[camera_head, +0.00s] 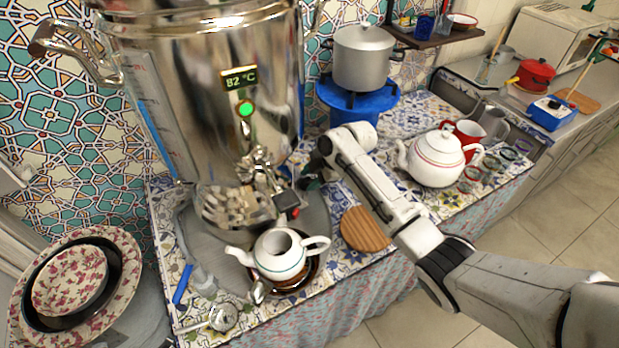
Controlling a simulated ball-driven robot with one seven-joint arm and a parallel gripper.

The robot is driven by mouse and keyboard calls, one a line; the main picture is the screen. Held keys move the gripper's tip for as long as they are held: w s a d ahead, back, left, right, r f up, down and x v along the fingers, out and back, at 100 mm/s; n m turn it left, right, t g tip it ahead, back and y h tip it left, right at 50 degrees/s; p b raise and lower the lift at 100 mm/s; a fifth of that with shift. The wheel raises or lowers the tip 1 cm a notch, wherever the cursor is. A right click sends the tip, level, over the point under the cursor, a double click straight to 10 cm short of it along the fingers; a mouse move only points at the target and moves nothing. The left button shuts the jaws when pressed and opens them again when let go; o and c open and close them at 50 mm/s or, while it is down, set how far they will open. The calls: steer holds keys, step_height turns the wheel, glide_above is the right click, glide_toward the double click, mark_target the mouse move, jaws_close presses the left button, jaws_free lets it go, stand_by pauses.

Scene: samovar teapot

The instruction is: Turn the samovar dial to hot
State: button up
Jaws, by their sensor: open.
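The large shiny samovar (185,95) stands at the left of the tiled table, with a display (240,78) reading 82 °C and a lit green light (246,109) below it. A small black and red part (288,201) sits low on its front right; I cannot tell for certain whether this is the dial, or its setting. My gripper (308,180) is open, close to the samovar's lower right side, just above and right of that part. My wrist partly hides it, and the fingers are small and dark. I see no clear contact.
A lidless white teapot (282,262) stands in front of the samovar. A round wooden board (363,230) lies under my arm. A lidded white teapot (436,158), cups and a red mug (468,137) stand right; a pot (363,57) on a blue burner (356,101) stands behind.

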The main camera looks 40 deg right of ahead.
steer(key=shift+w+a+f, duration=0.1)
steer(key=shift+w+f, duration=0.1)
steer(key=shift+f, duration=0.2)
steer(key=c, duration=0.7)
